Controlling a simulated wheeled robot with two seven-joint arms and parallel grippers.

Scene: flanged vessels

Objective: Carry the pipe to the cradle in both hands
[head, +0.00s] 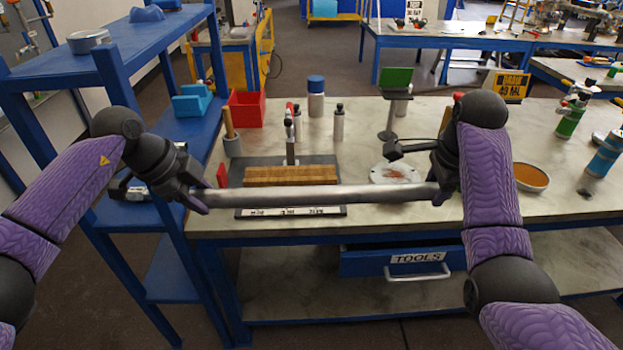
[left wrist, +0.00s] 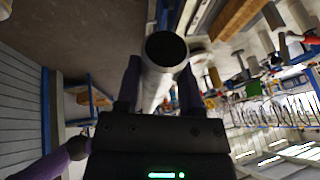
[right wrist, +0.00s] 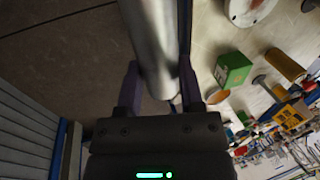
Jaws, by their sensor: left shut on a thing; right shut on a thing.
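A long grey metal pipe (head: 320,195) is held roughly level in front of the workbench edge. My left gripper (head: 200,198) is shut on its left end, and my right gripper (head: 438,192) is shut near its right end. In the left wrist view the pipe (left wrist: 155,88) passes between the fingers, its dark open end facing the camera. In the right wrist view the pipe (right wrist: 150,40) also runs between the fingers. I cannot pick out a cradle for certain; a wooden block (head: 290,174) lies on a dark plate (head: 320,160) just behind the pipe.
The workbench (head: 350,135) carries bottles, a red bin (head: 246,109), a green-topped stand (head: 395,88), a white disc (head: 380,174) and a brown bowl (head: 531,177). A blue shelf (head: 112,75) stands close at left. A blue tools drawer (head: 365,262) is below the bench top.

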